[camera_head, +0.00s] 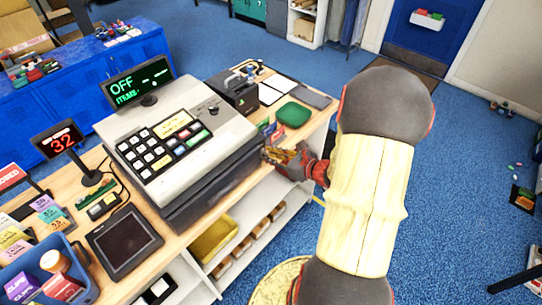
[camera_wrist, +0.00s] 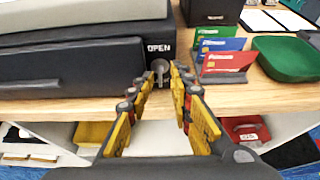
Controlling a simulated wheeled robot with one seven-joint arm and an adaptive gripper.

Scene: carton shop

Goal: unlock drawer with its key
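The cash register (camera_head: 165,130) stands on the wooden counter, its dark drawer (camera_head: 215,185) below the keypad body. In the wrist view the drawer front (camera_wrist: 70,68) looks closed. A small grey key (camera_wrist: 160,69) shows at the register's right end, just below the word OPEN; it appears to sit in the lock, but I cannot see how deep. My gripper (camera_wrist: 162,72) is open, with its yellow-padded fingers on either side of the key. Contact with the key is not clear. In the head view my gripper (camera_head: 281,156) is beside the drawer's right end and hides the key.
Red, blue and green cards (camera_wrist: 225,60) stand in a holder close right of my fingers. A green tray (camera_wrist: 287,58) lies beyond them. A black box (camera_head: 236,92) is behind the register. Open shelves (camera_head: 262,225) lie under the counter; the blue floor at right is mostly clear.

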